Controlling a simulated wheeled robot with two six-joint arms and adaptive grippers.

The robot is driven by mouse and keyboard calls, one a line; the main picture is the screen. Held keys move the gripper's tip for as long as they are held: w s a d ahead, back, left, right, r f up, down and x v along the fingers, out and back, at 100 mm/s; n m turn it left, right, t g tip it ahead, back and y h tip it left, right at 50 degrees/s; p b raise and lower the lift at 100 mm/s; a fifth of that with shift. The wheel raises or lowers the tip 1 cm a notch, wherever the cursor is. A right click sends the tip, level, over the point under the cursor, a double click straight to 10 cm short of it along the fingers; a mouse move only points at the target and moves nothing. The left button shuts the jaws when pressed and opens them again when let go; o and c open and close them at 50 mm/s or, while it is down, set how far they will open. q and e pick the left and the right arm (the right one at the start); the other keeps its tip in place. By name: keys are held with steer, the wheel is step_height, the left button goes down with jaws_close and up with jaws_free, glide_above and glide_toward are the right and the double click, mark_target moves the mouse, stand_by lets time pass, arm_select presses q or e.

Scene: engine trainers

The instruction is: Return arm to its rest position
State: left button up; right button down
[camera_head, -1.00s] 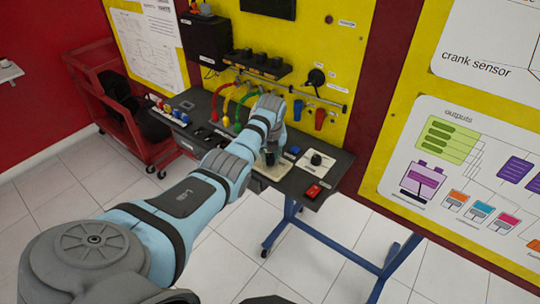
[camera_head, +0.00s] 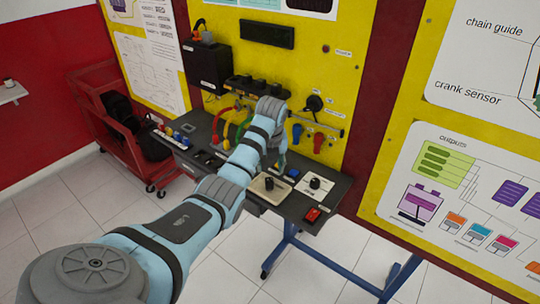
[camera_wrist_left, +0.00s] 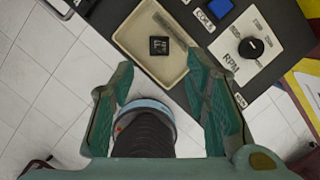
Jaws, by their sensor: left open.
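My left arm reaches in from the lower left of the head view to the bench. Its teal gripper (camera_head: 281,160) hangs above the back of the bench's front part, partly hidden by the wrist. In the left wrist view the gripper (camera_wrist_left: 160,68) is open, its two fingers wide apart with nothing held between them. A cream tray (camera_head: 256,188) lies below the gripper, with a small black block (camera_head: 269,183) in it. The tray (camera_wrist_left: 125,38) and block (camera_wrist_left: 159,45) also show in the wrist view, apart from the fingers. My right gripper is not in view.
The dark bench (camera_head: 335,195) carries a black RPM knob (camera_head: 315,183), a red switch (camera_head: 313,214) and a blue button (camera_head: 293,172). Coloured cables and a yellow panel (camera_head: 345,75) stand behind. A red cart (camera_head: 105,120) is at the left. Floor in front is clear.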

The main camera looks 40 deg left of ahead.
arm_select(q)
steer(key=v, duration=0.3)
steer(key=shift+s+r, duration=0.1)
steer(key=shift+r, duration=0.15)
